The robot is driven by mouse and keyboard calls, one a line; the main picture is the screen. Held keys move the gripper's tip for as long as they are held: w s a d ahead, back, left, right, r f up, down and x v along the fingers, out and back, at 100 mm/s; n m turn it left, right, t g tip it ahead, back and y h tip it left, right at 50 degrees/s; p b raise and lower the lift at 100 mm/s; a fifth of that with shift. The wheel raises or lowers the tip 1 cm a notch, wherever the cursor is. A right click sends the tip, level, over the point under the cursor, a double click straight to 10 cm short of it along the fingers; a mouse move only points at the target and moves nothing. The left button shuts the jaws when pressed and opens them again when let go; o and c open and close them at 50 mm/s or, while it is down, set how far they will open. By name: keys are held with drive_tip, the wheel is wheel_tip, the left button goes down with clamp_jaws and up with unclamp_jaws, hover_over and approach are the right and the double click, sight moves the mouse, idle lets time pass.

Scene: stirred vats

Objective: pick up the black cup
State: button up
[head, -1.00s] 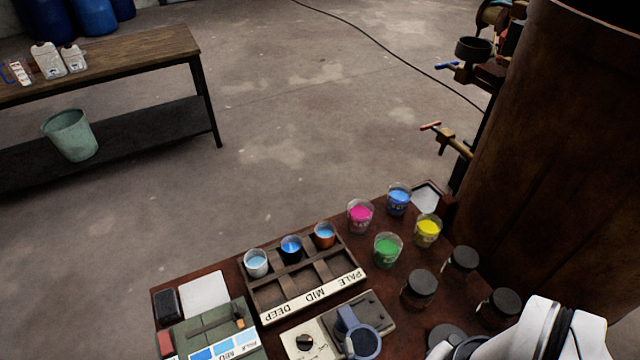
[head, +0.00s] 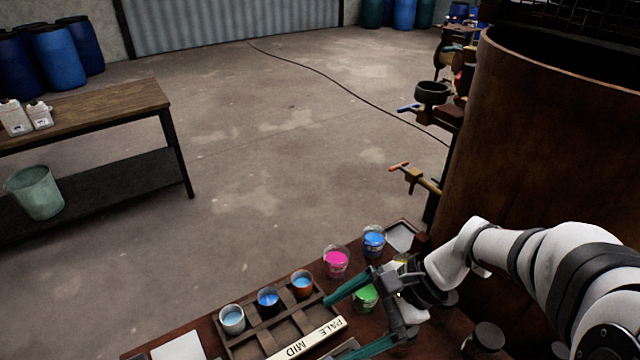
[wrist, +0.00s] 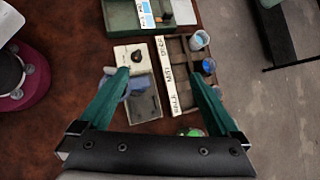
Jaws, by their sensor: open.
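The black cup (head: 268,302), with blue liquid inside, stands in the back row of a wooden rack (head: 238,352), between a pale cup (head: 232,319) and an orange-brown cup (head: 302,283). In the wrist view the black cup (wrist: 207,66) is at the rack's right side, just beyond the right fingertip. My gripper (head: 328,328) is open and empty, with green fingers, above the right part of the rack. In the wrist view its fingertips (wrist: 158,73) spread over the rack's label strip and the grey device beside it.
Pink (head: 336,262), blue (head: 373,241) and green (head: 366,297) cups stand right of the rack, close to my gripper. Dark-lidded jars (head: 488,337) are farther right. A large rusty vat (head: 490,150) rises behind. Open floor lies beyond the bench.

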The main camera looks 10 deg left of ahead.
drive_tip(key=w+a+f+m+t+y, duration=0.1)
drive_tip(key=w+a+f+m+y, duration=0.15)
drive_tip(key=w+f, duration=0.3)
drive_tip(key=w+a+f+m+t+y, duration=0.1)
drive_tip(key=w+f+m+y, duration=0.1)
drive_tip(key=w+f+m, duration=0.35)
drive_tip(key=n, duration=0.2)
approach(260, 299)
drive_tip(key=shift+h, duration=0.25)
drive_tip(key=x, duration=0.5)
drive_tip(key=shift+w+a, duration=0.1)
drive_tip(key=shift+a, duration=0.15)
drive_tip(key=shift+r, duration=0.1)
drive_tip(key=c, duration=1.5)
